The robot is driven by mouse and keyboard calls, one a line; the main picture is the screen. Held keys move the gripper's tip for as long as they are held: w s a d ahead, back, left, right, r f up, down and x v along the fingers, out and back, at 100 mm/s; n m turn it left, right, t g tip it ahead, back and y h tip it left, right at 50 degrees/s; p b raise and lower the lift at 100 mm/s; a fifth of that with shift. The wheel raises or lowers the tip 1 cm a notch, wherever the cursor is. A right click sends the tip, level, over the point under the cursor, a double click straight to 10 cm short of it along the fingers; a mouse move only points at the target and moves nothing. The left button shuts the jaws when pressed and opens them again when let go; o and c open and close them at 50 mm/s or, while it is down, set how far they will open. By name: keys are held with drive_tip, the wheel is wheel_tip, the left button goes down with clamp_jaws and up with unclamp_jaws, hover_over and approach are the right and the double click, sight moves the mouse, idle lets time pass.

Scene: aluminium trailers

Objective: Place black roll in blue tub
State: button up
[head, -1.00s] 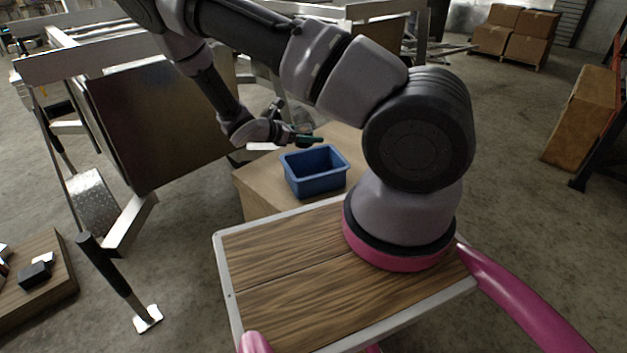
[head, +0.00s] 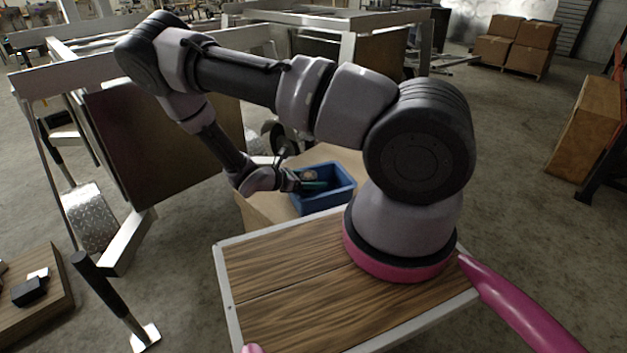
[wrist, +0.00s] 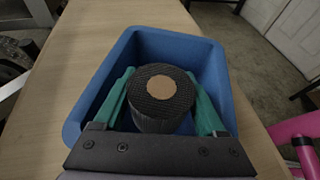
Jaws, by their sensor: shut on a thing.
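The blue tub (head: 338,199) stands on a light wooden surface in front of my base. It also shows in the wrist view (wrist: 215,68). The black roll (wrist: 150,118), with a tan round centre, is between the green fingers of my gripper (wrist: 163,100) in the wrist view. My gripper is shut on it. In the head view my gripper (head: 312,184) reaches over the tub's left side, with its fingers at the opening. The roll appears within the tub's outline; whether it touches the floor of the tub I cannot tell.
The light wooden surface (wrist: 100,38) has bare room around the tub. Aluminium trailer frames (head: 130,240) stand behind and to the left. A low wooden platform with a small black block (head: 30,291) is at the far left. Cardboard boxes (head: 515,45) are at the back right.

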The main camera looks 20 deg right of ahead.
drive_tip(key=shift+f, duration=0.15)
drive_tip(key=shift+f, duration=0.45)
drive_tip(key=o, duration=1.4)
drive_tip(key=shift+r, duration=0.1)
drive_tip(key=shift+r, duration=0.3)
drive_tip(key=v, duration=1.2)
drive_tip(key=shift+r, duration=0.25)
